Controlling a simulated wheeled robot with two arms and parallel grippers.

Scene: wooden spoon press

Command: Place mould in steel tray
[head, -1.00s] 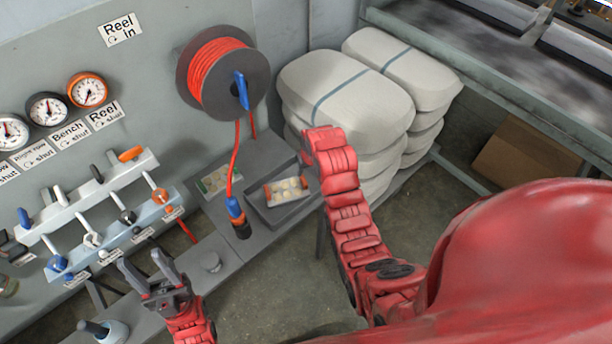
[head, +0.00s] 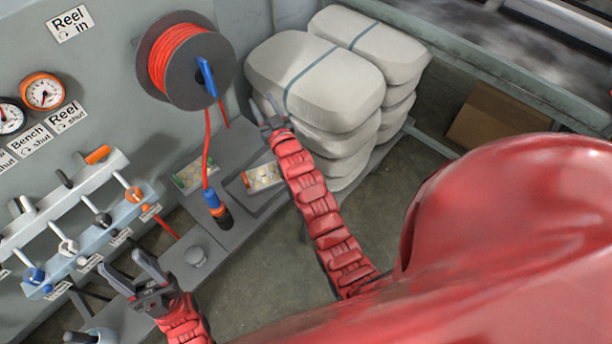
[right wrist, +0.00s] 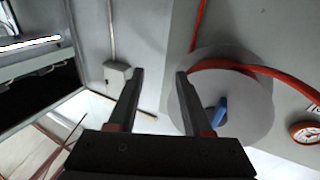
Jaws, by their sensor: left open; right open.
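The mould (head: 264,175), a flat pale piece with round cream cavities and an orange end, lies on a dark grey tray-like block (head: 246,203) on the bench. The forearm of my right arm hides its right end. I cannot tell for sure whether this block is the steel tray. My right gripper (head: 261,101) is open, beyond the mould and in front of the stacked sacks. In the right wrist view its fingers (right wrist: 158,100) are apart with nothing between them. My left gripper (head: 122,262) is open and empty at the lower left, near the bench's grey knob.
A flat panel with a green edge and round pictures (head: 193,177) lies left of the mould. A blue and orange hose end (head: 217,208) stands on the bench below the red hose reel (head: 186,61). White sacks (head: 315,82) are stacked behind. A lever rack (head: 75,213) is at left.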

